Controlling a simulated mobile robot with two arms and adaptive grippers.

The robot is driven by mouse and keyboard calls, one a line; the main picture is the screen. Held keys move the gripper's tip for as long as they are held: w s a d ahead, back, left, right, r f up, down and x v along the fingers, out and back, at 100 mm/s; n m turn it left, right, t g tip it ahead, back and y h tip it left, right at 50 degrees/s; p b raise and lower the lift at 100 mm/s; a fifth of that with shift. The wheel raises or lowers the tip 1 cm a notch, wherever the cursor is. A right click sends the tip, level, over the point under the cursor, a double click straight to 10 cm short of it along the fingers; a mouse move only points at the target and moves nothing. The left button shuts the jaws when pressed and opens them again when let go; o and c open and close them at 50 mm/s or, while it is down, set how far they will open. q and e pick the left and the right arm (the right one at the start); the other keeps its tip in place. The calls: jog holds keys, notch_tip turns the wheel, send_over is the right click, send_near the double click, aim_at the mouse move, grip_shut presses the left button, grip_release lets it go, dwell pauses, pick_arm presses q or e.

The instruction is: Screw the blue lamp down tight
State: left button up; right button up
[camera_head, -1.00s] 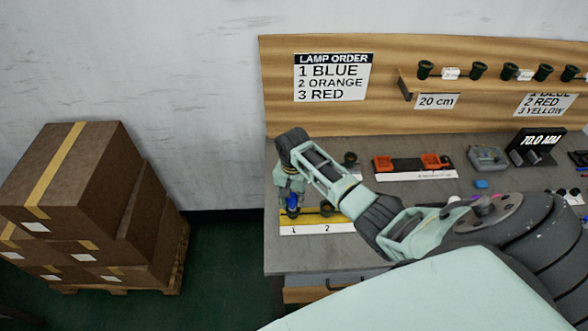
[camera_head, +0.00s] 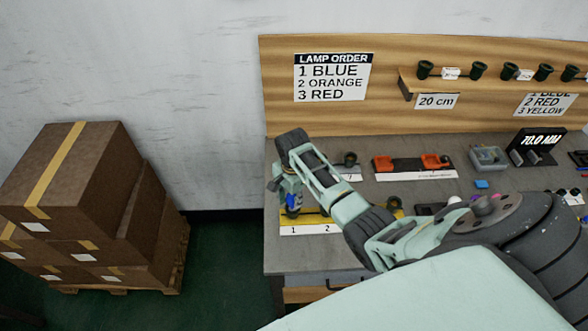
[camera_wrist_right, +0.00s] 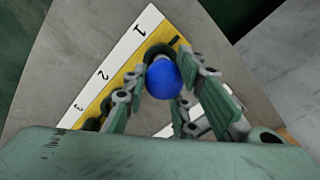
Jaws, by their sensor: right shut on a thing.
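The blue lamp (camera_head: 294,203) stands at position 1, the left end of the yellow strip (camera_head: 318,219) with the numbered white label. In the right wrist view the blue lamp (camera_wrist_right: 163,79) is a round blue bulb over a dark socket. My right gripper (camera_head: 291,200) comes down over it from above and is shut on it, with fingers at both sides; it also shows in the right wrist view (camera_wrist_right: 168,88). Its fingers partly hide the lamp in the head view. How far the lamp's base sits in the socket is hidden. My left gripper is not in view.
A lamp order sign (camera_head: 333,77) on the back board reads blue, orange, red. A holder with orange parts (camera_head: 412,164) and a grey tray (camera_head: 488,158) stand to the right. My right arm hides part of the strip.

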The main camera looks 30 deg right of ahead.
jog(key=m, duration=0.6)
jog(key=shift+a, duration=0.1)
jog(key=shift+m, duration=0.8)
jog(key=m, duration=0.4)
jog(key=shift+m, duration=0.3)
